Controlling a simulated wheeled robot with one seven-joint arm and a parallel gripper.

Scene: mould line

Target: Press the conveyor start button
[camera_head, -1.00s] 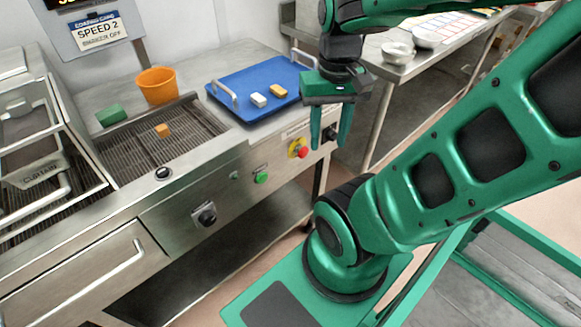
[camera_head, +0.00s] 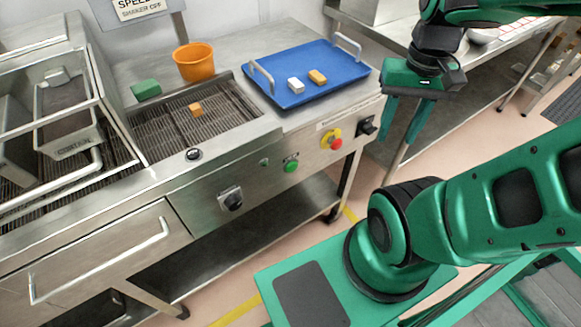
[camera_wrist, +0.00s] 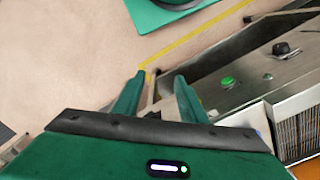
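The green button (camera_head: 291,166) sits on the front panel of the steel conveyor unit (camera_head: 215,180), left of a red button on a yellow ring (camera_head: 336,143). It also shows in the wrist view (camera_wrist: 228,82), right of my fingers. Any label at the button is too small to read. My gripper (camera_head: 397,138) points down at the unit's right end, right of the red button and a black knob. In the wrist view my gripper's two fingers (camera_wrist: 159,78) are apart with nothing between them. It appears clear of the panel.
A black rotary switch (camera_head: 231,199) is on the panel left of the green button. A blue tray (camera_head: 300,100) with two small blocks, an orange bucket (camera_head: 194,62) and a green block (camera_head: 145,89) are on top. An orange block (camera_head: 196,110) lies on the slatted belt (camera_head: 165,140).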

